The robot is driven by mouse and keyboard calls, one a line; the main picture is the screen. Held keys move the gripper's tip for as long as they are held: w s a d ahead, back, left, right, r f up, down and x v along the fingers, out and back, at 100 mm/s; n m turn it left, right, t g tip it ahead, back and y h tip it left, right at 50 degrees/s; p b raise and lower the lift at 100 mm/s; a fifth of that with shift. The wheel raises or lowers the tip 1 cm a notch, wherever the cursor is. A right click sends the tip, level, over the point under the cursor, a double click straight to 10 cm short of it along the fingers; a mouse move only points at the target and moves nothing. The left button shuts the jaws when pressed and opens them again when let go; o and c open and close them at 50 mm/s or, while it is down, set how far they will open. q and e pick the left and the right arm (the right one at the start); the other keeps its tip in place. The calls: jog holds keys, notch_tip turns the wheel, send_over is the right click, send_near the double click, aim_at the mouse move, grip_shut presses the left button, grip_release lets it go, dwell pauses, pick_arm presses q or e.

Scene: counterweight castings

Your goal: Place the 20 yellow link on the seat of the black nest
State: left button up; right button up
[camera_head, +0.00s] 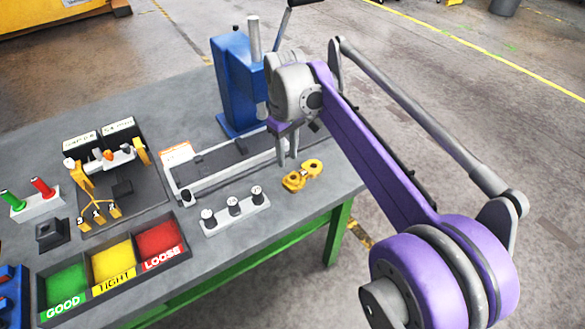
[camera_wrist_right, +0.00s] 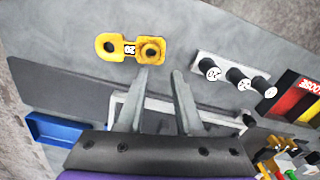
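The yellow link (camera_head: 302,175) lies flat on the grey table near its right front edge. In the right wrist view the link (camera_wrist_right: 130,47) shows a label reading 20, an open ring at one end and a darker-centred ring at the other. My right gripper (camera_head: 288,163) points down just behind and left of the link. Its fingers (camera_wrist_right: 160,72) are apart with nothing between them, close to the link but not around it. A black block (camera_head: 52,234) at the table's left looks like the black nest; its seat is small and appears empty. My left gripper is not in view.
A rack with several black-topped plugs (camera_head: 234,211) stands left of the link. A sorting tray (camera_head: 188,247) with green, yellow and red bins lies in front. A blue press (camera_head: 236,85) and a grey rail fixture (camera_head: 215,180) stand behind. A gauge stand (camera_head: 150,200) is further left.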

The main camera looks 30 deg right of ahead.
aim_at(288, 179)
notch_tip(288, 179, down, 10)
jog(key=shift+s+r, duration=0.15)
jog(key=shift+r, duration=0.1)
jog(key=shift+c, duration=0.3)
grip_shut()
dwell(1.3)
